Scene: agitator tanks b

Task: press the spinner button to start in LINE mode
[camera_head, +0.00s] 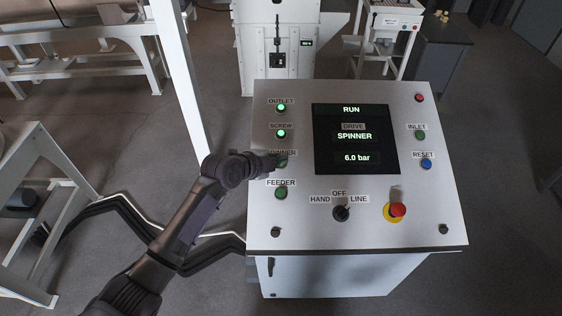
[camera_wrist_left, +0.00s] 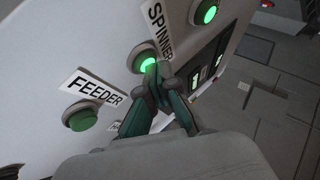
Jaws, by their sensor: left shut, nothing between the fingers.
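The control panel (camera_head: 365,232) stands in front of me, with a screen (camera_head: 353,165) reading RUN, DRIVE SPINNER and 6.0 bar. My left gripper (camera_head: 277,161) is shut and empty, its tips at the SPINNER button and covering part of it and its label. In the left wrist view the SPINNER button (camera_wrist_left: 143,56) glows green right behind the fingertips (camera_wrist_left: 156,78); I cannot tell whether they touch it. The mode selector (camera_head: 341,213) sits below HAND, OFF and LINE; its mark seems to lean right, toward LINE. My right gripper is not in view.
The OUTLET (camera_head: 281,107) and SCREW (camera_head: 281,133) buttons are lit green above; the FEEDER button (camera_head: 281,193) below is darker. The INLET button (camera_head: 420,135), blue RESET button (camera_head: 426,163) and red emergency stop (camera_head: 397,210) are on the right. A white post (camera_head: 181,80) stands left.

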